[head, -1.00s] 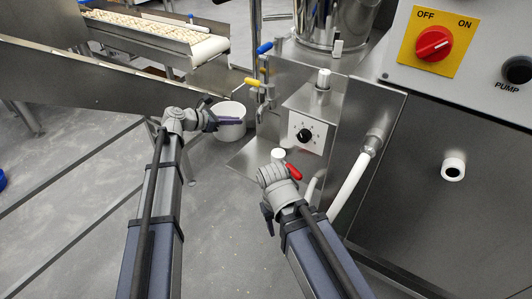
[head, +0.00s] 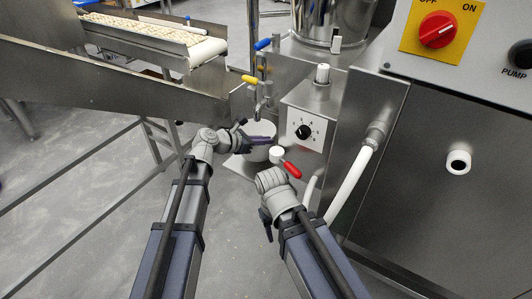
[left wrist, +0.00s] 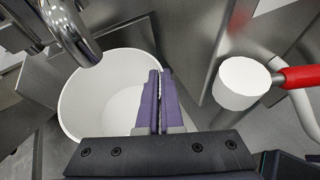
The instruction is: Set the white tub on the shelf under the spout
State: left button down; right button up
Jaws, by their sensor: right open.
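The white tub (head: 258,152) is at the shelf (head: 240,167), below the metal spout (head: 261,108). In the left wrist view the empty-looking tub (left wrist: 95,100) has its open mouth up, and the spout (left wrist: 78,40) reaches over its far left rim. My left gripper (head: 268,140) is shut on the tub's right-hand wall; its purple fingers (left wrist: 161,85) straddle the rim. Whether the tub's base touches the shelf is hidden. My right gripper (head: 266,222) is open and empty, lower in the head view and apart from the tub.
A white cap (head: 277,154) with a red handle (head: 291,170) stands close right of the tub. A dial box (head: 304,130) and white hose (head: 350,187) are further right. A metal chute (head: 110,80) and conveyor (head: 150,30) lie left. Floor in front is open.

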aim_at(266, 150)
pick_arm(q)
notch_tip(266, 150, down, 4)
jog(key=b, duration=0.3)
jog(key=shift+r+b, duration=0.2)
jog(key=shift+b, duration=0.1)
jog(key=shift+s+d+f+b, duration=0.1)
jog(key=shift+d+f+b, duration=0.05)
jog(key=shift+f+b, duration=0.15)
jog(key=shift+r, duration=0.2)
jog(key=shift+f, duration=0.1)
jog(key=shift+f, duration=0.15)
jog(key=c, duration=1.4)
grip_release()
jog(key=o, duration=0.3)
